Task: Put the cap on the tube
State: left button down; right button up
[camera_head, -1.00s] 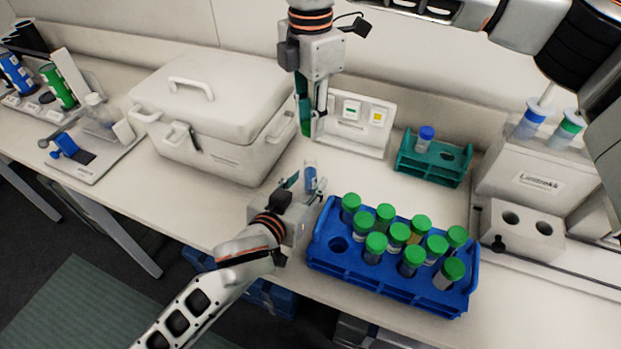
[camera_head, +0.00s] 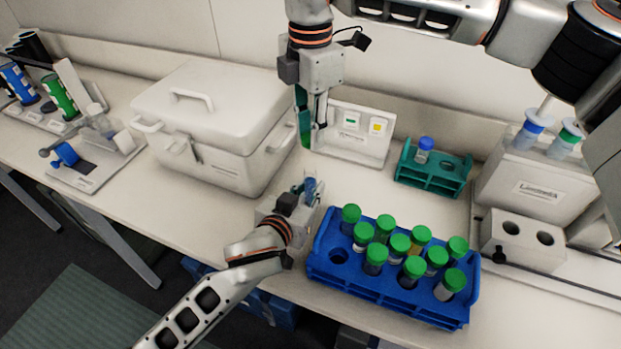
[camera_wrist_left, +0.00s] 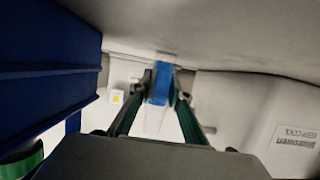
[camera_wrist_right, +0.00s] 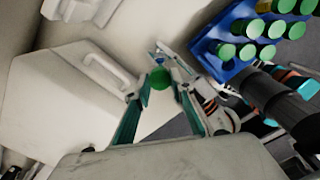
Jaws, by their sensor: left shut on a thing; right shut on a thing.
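My left gripper (camera_head: 306,188) is shut on a clear tube (camera_head: 310,187) with a blue label, just behind the blue rack. In the left wrist view the tube (camera_wrist_left: 160,88) stands between the two fingertips. No cap shows on it. My right gripper (camera_head: 311,140) points down from above, higher than the tube and apart from it. In the right wrist view a green cap (camera_wrist_right: 160,78) sits between its fingertips, and the gripper is shut on it. In the head view the fingers mostly hide the cap.
A blue rack (camera_head: 390,299) with several green-capped tubes stands right of the left gripper. A white cooler box (camera_head: 225,165) is at the left. A teal rack (camera_head: 432,178) with a blue-capped tube and a white sign panel (camera_head: 352,150) are behind. A white block with holes (camera_head: 522,243) stands right.

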send_over(311, 168)
jog(key=shift+f, duration=2.4)
jog(key=shift+f, duration=0.9)
jog(key=shift+f, duration=0.6)
